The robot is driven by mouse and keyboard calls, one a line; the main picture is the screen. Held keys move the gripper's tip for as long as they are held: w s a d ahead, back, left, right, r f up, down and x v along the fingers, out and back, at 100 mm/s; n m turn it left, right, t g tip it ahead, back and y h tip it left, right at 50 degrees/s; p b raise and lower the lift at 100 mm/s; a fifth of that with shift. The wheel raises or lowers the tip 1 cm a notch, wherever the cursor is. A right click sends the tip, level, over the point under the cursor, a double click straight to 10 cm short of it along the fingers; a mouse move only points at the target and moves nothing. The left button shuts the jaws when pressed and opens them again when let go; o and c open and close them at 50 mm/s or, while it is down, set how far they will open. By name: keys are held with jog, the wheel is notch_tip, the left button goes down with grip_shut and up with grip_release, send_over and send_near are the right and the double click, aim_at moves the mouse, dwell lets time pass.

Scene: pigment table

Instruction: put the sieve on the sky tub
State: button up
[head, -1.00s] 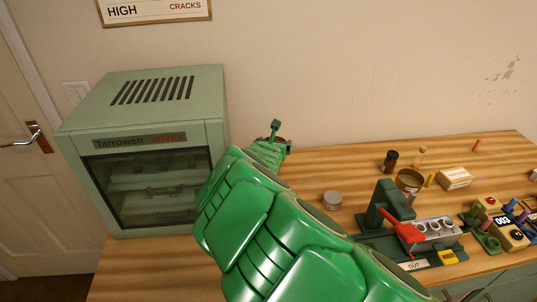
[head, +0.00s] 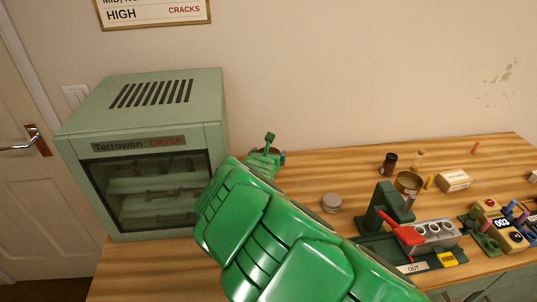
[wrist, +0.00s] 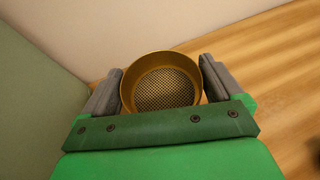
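The sieve (wrist: 163,88) is a round brass ring with a mesh floor. In the wrist view it sits between the two fingers of my gripper (wrist: 161,72), and both fingers appear to press its sides. In the head view my gripper (head: 268,149) is at the back left of the table, right of the dryer, and my green arm hides most of the sieve. A small round greyish tub (head: 331,203) stands on the table right of my arm. I cannot tell whether it is the sky tub.
The green dryer (head: 150,145) stands at the left, close to my gripper. Bare wood lies around the small tub.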

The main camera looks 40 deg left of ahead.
jog(key=shift+o, duration=0.3)
jog(key=shift+r, duration=0.2)
jog(key=shift+s+d+r, duration=0.1)
jog(key=shift+s+r, duration=0.05)
jog(key=shift+s, duration=0.2)
jog(key=v, duration=0.6)
jog(key=shift+s+d, duration=0.25)
jog(key=shift+r, duration=0.15)
